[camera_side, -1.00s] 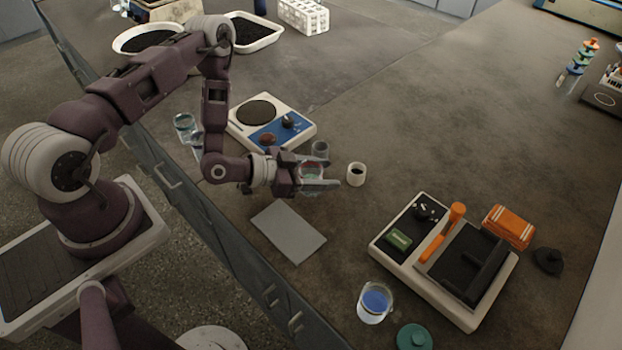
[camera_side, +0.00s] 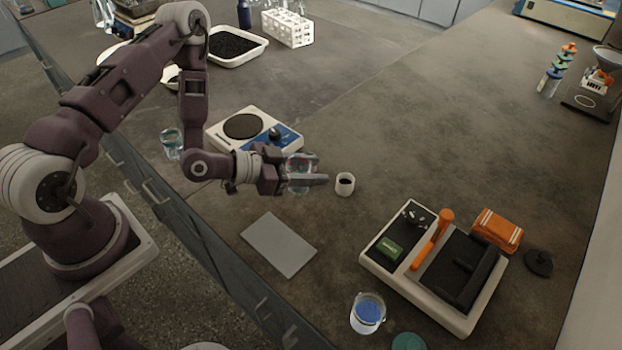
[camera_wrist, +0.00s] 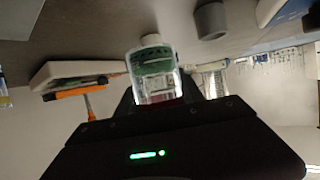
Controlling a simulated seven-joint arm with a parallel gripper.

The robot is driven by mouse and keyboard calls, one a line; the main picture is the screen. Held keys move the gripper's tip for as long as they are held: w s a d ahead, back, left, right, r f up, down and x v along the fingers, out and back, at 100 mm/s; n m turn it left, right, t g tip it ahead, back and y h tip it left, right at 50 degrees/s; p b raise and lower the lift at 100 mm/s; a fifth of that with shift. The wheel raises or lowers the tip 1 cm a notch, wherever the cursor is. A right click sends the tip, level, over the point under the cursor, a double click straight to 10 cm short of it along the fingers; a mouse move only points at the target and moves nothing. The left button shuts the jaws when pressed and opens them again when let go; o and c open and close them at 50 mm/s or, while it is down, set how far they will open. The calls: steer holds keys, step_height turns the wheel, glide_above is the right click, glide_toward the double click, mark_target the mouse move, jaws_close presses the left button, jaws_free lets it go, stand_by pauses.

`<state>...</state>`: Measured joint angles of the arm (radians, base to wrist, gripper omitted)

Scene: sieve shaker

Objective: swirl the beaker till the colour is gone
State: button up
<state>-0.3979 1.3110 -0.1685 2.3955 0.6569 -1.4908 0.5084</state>
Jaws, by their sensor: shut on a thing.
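The clear glass beaker (camera_side: 300,162) is held between the fingers of my gripper (camera_side: 303,182), left of the white cup. A faint reddish tint shows in it in the side view. In the wrist view the beaker (camera_wrist: 152,70) shows a greenish patch and a dark red band at the finger end; how much liquid is in it I cannot tell. My gripper is shut on the beaker, which appears held above the bench.
The white cup (camera_side: 345,184) stands close right of the fingertips. A hotplate (camera_side: 255,132) is behind, a grey sheet (camera_side: 278,245) in front. A glass with blue liquid (camera_side: 368,312) and a balance-like device (camera_side: 400,262) are front right. Another glass (camera_side: 172,143) stands left.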

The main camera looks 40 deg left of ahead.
step_height(320, 180, up, 10)
stand_by(0.6)
